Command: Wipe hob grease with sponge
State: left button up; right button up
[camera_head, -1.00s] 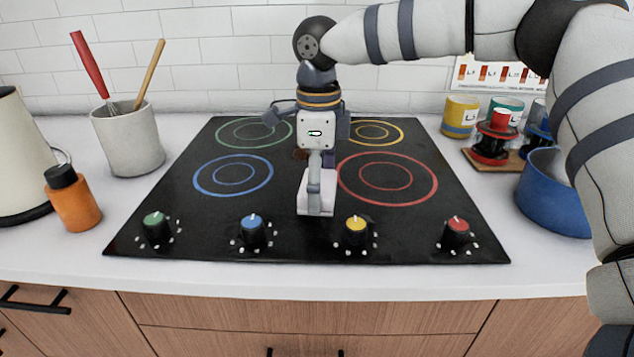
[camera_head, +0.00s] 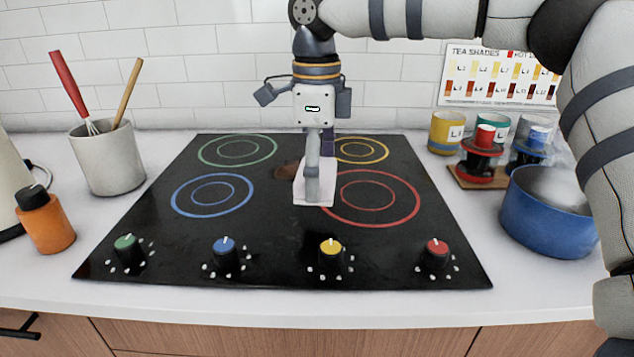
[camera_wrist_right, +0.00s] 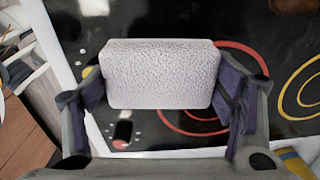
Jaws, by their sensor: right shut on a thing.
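My right gripper (camera_head: 314,165) is over the middle of the black hob (camera_head: 140,215), shut on a white sponge (camera_head: 321,193). In the right wrist view the pale, textured sponge (camera_wrist_right: 160,75) sits between the two fingers of the right gripper (camera_wrist_right: 162,92). A brown grease patch (camera_head: 286,169) lies on the hob just left of the sponge, between the blue and red rings; part of it may be hidden. A brown patch (camera_wrist_right: 295,5) also shows at the top right of the wrist view. I cannot tell whether the sponge touches the glass. My left gripper is not in view.
Several knobs, including a yellow one (camera_head: 331,251), line the hob's front. A utensil crock (camera_head: 108,158) and orange bottle (camera_head: 46,222) stand left. A blue pot (camera_head: 548,218) and red cup stack (camera_head: 481,155) stand right, close to my right arm. A tiled wall is behind.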

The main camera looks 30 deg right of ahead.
jog(key=shift+r, duration=0.95)
